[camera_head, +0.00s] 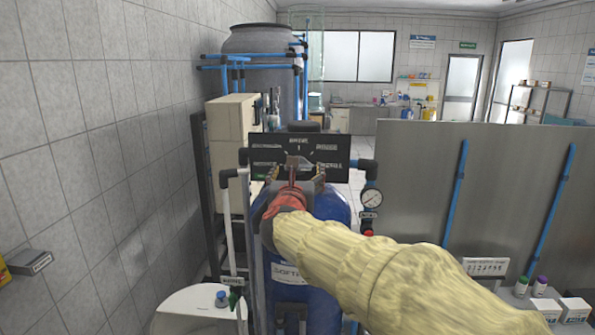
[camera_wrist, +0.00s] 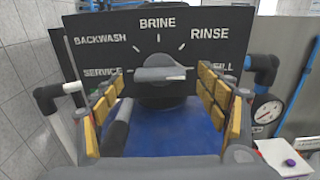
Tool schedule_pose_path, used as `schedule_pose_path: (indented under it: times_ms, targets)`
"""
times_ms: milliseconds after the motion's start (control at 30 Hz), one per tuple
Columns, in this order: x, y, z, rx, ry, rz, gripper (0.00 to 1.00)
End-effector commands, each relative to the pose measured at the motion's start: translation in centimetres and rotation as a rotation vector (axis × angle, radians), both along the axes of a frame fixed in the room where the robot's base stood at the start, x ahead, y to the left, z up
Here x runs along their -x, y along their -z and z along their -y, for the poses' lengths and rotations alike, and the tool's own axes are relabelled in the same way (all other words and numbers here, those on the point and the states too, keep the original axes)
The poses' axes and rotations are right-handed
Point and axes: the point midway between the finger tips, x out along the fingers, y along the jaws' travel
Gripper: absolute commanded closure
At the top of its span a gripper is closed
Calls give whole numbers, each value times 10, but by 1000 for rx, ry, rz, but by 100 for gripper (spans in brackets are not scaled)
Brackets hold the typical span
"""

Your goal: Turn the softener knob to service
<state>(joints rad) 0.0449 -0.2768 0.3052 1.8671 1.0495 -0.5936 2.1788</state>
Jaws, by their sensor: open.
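The softener knob (camera_wrist: 163,74) is a grey bar handle on a round dark base, in the middle of the black dial panel (camera_wrist: 110,28). The bar lies nearly level; I cannot tell which end is the pointer. SERVICE is printed at lower left, then BACKWASH, BRINE at the top, RINSE, and FILL at lower right, partly hidden by my finger. My gripper (camera_head: 297,174) is open in front of the knob, with yellow-padded fingers apart on its left and right and not visibly touching it. The blue softener tank (camera_head: 290,294) stands below the panel, partly covered by my arm.
A pressure gauge (camera_head: 371,198) on dark piping stands close at the right. A beige cabinet (camera_head: 230,130) and the tiled wall are at the left. A grey partition (camera_head: 500,190) with blue pipes fills the right side. A white lidded container (camera_head: 190,308) stands at lower left.

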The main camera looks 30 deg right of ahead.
Motion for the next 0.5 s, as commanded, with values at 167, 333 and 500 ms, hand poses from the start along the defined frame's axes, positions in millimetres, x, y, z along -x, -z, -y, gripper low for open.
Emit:
schedule_pose_path:
  times_ms: [167, 333, 500]
  targets:
    - [-13, 0, 8, 2, 0, -1, 26]
    - [-16, -1, 10, 1, -1, 1, 26]
    - [-16, -1, 9, 1, -1, 0, 26]
